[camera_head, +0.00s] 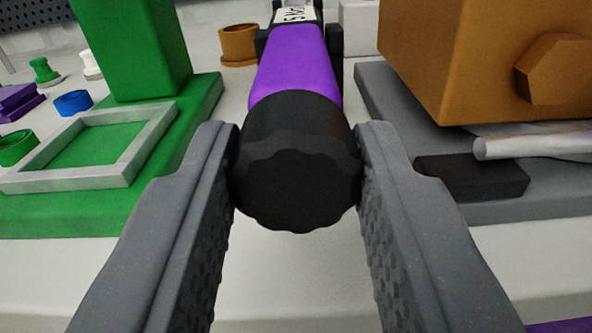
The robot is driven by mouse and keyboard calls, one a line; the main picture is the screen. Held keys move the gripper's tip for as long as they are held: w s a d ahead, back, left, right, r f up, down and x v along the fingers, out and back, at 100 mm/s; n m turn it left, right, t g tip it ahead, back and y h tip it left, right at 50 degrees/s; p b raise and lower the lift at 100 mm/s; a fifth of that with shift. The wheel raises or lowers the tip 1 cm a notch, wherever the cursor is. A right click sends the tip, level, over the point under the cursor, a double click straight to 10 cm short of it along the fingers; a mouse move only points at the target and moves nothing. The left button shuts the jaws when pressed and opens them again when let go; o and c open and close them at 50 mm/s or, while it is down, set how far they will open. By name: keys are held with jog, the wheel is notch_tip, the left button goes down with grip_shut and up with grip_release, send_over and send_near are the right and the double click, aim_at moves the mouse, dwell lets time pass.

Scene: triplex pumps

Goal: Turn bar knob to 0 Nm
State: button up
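The black bar knob (296,175) with a scalloped rim faces me at the centre of the view. It sits on the near end of a purple handle (296,68). A white label (296,14) with dark characters shows at the handle's far end, partly cut off by the top edge; I cannot read its setting surely. My gripper (297,140) has one grey finger on each side of the knob. Both fingertips appear to touch the knob's sides. The knob's far side is hidden.
A green block on a green base (205,100) with a grey square frame (50,180) stands left. An orange block (430,60) on a grey base (380,85) stands right, with a black block (475,178) and a pale rod (530,143) nearby. An orange cup (238,45) is behind.

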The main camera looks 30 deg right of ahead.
jog(key=shift+a, duration=0.4)
jog(key=shift+d, duration=0.35)
jog(key=shift+r+n+p, duration=0.15)
jog(key=shift+n+p, duration=0.25)
jog(key=shift+p, duration=0.65)
jog(key=shift+r+n+p, duration=0.15)
jog(key=shift+n+p, duration=0.35)
jog(key=shift+p, duration=0.7)
jog(key=n+p, duration=0.3)
jog(key=p, duration=0.2)
jog(key=shift+p, duration=0.35)
jog(key=n+p, duration=0.3)
jog(key=p, duration=0.2)
jog(key=n+p, duration=0.3)
jog(key=n, duration=0.1)
jog(key=shift+f+p, duration=0.2)
jog(key=shift+p, duration=0.15)
jog(key=shift+f+n+p, duration=0.1)
jog(key=shift+n+p, duration=1.15)
jog(key=shift+n, duration=0.65)
jog(key=shift+a+n, duration=0.1)
jog(key=shift+n, duration=0.2)
